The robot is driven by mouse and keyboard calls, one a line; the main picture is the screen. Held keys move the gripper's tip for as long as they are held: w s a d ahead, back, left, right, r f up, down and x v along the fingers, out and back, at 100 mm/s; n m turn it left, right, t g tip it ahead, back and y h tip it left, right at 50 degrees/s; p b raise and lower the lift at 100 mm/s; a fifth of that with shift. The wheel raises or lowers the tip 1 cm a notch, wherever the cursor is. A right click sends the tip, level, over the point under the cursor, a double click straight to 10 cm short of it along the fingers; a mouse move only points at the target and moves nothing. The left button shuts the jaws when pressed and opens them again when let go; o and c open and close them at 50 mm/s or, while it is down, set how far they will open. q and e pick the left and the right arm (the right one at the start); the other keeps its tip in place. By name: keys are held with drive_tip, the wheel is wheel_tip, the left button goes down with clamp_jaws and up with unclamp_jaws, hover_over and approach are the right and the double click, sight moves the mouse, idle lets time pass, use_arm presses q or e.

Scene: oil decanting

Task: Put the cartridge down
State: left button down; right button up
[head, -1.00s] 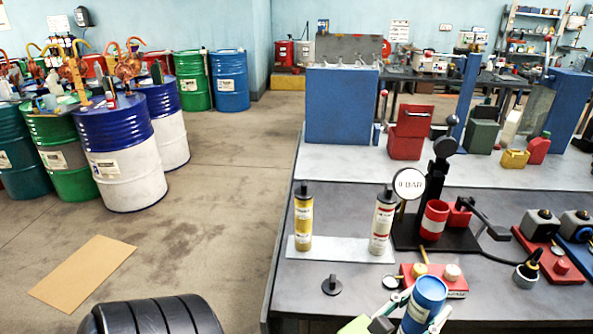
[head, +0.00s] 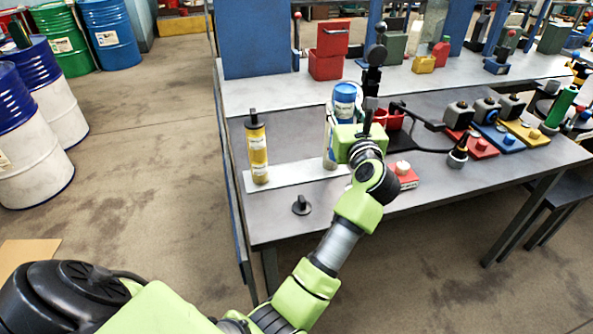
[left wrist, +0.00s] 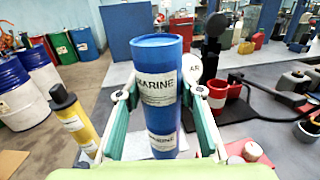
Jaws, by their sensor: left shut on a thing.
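My left gripper (head: 345,128) is shut on a blue cartridge (head: 344,97). In the left wrist view the cartridge (left wrist: 157,85) stands roughly upright between the two fingers, its MARINE label facing me. It is held over the workbench near the black gauge stand (head: 372,75); the gap below its base is hidden. A yellow cartridge (head: 257,155) with a black top stands on the pale strip (head: 290,174); it also shows at the left of the left wrist view (left wrist: 73,120). My right gripper is out of view.
A red cup (head: 393,121) is beside the stand, partly behind my gripper. A red box with pale knobs (head: 404,175) lies right of my wrist. A black knob-shaped piece (head: 301,205) lies near the bench's front edge. Red, blue and yellow blocks (head: 490,139) are farther right.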

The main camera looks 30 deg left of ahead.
use_arm(q)
drive_tip(key=a+f+b, duration=0.9)
drive_tip(key=a+f, duration=0.3)
drive_tip(key=a, duration=0.2)
drive_tip(key=shift+w+f+b, duration=0.25)
drive_tip(key=shift+w+b, duration=0.05)
drive_tip(key=shift+w, duration=0.05)
drive_tip(key=shift+f, duration=0.2)
drive_tip(key=c, duration=1.4)
unclamp_jaws()
drive_tip(key=shift+d, duration=0.1)
